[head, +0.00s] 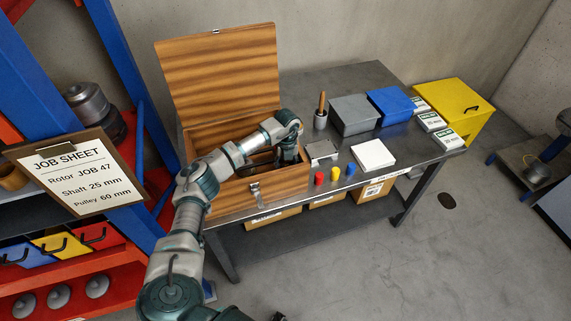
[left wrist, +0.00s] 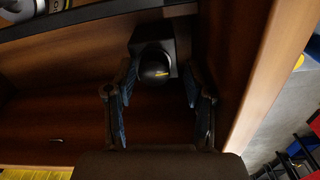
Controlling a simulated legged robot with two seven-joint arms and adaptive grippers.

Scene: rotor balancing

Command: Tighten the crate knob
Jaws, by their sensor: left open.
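The wooden crate (head: 272,187) stands at the left end of the workbench with its lid (head: 218,72) raised. My left arm reaches over its front, and the left gripper (head: 288,158) points down inside at the right end. In the left wrist view a round black knob (left wrist: 154,68) with a small yellow mark sits on a dark block inside the crate. My left gripper (left wrist: 158,95) is open, with one finger on each side of the knob in the picture. I cannot tell whether the fingers touch it.
On the bench (head: 327,208) are a grey box (head: 354,115), a blue box (head: 391,105), a white block (head: 373,155), a metal bracket (head: 322,151) and small coloured pieces. A job sheet (head: 68,172) and blue-red rack stand left. A yellow bin (head: 453,106) stands behind right.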

